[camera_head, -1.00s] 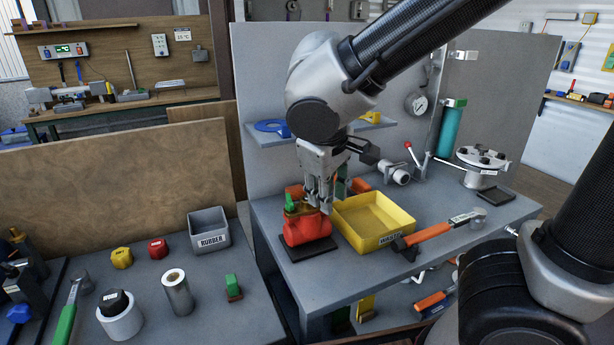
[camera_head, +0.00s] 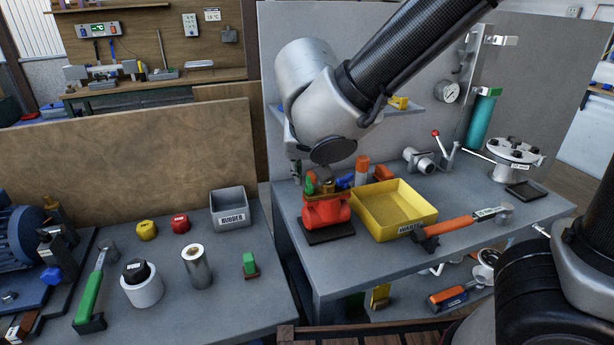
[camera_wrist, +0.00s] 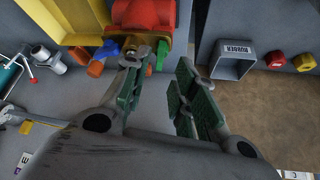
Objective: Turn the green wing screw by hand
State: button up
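The red valve body (camera_wrist: 148,14) is at the top there. My gripper (camera_wrist: 166,66) is open, with a clear gap between its green-padded fingers and nothing gripped. In the head view my arm hides most of it; a small part shows behind and left of the valve.
A yellow tray (camera_head: 428,212) stands right of the valve, with an orange-handled hammer (camera_head: 455,227) at its front. An orange cylinder (camera_head: 362,168) and a blue part (camera_head: 345,181) sit close behind the valve. A grey bin (camera_head: 230,208) is on the left bench.

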aim_at(309, 182)
jog(key=shift+x, duration=2.4)
grip_shut()
